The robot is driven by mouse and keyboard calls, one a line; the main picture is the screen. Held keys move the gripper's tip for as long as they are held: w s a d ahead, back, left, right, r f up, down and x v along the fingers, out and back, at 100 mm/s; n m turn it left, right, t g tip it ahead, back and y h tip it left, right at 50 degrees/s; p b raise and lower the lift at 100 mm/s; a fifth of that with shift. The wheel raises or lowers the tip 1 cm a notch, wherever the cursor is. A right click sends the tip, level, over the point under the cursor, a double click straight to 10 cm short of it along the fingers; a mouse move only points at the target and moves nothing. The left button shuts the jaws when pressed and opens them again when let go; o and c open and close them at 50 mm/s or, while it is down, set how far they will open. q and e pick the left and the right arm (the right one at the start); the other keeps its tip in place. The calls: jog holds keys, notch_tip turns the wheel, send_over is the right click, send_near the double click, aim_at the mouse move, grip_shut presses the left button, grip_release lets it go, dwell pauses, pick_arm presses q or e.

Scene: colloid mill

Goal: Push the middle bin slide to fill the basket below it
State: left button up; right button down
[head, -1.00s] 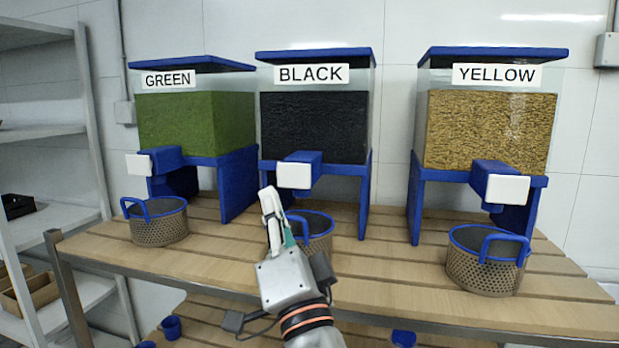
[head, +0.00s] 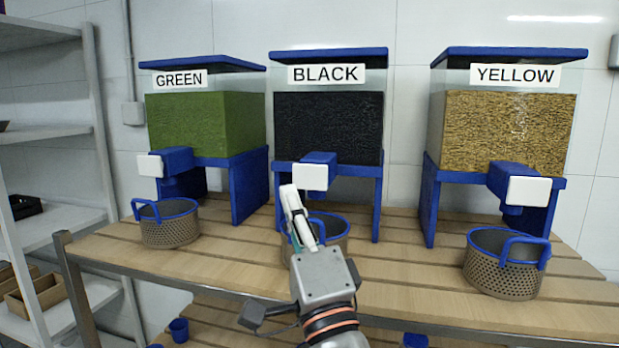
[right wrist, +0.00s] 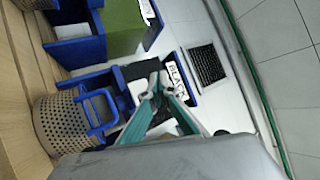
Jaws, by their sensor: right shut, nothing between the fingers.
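The middle bin (head: 328,125), labelled BLACK, holds black material in a clear box on a blue stand. Its slide (head: 310,177) is a white plate on the front of a blue spout. The basket below it (head: 338,240), perforated with a blue rim and handle, is partly hidden behind my right gripper (head: 289,190). That gripper is shut and empty, its tips just left of and below the white plate in the picture. In the right wrist view the fingers (right wrist: 156,84) overlap the spout area, and a basket (right wrist: 62,125) shows at left. Whether the fingers touch the plate is unclear. My left gripper is not in view.
The green bin (head: 205,122) stands at left with its basket (head: 170,228). The yellow bin (head: 505,125) stands at right with its basket (head: 505,275). All stand on a slatted wooden table (head: 400,275). A grey shelf rack (head: 60,140) stands at far left.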

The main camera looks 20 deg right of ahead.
aim_at(306, 174)
jog(key=shift+w+d, duration=0.75)
jog(key=shift+w, duration=0.35)
jog(key=shift+w+d, duration=0.75)
jog(key=shift+w, duration=0.3)
jog(key=shift+w+d, duration=0.75)
jog(key=shift+w, duration=0.35)
jog(key=shift+w, duration=0.1)
jog(key=shift+w+d, duration=0.2)
jog(key=shift+w, duration=0.05)
jog(key=shift+w+d, duration=0.6)
jog(key=shift+w, duration=0.2)
dwell(0.3)
jog(key=shift+s+a, duration=0.15)
dwell(0.3)
jog(key=shift+s+a+p, duration=0.3)
jog(key=shift+s+a, duration=0.35)
jog(key=shift+s, duration=0.35)
jog(key=shift+s+a, duration=0.7)
jog(key=shift+s, duration=0.35)
jog(key=shift+s+a, duration=0.7)
jog(key=shift+s, duration=0.35)
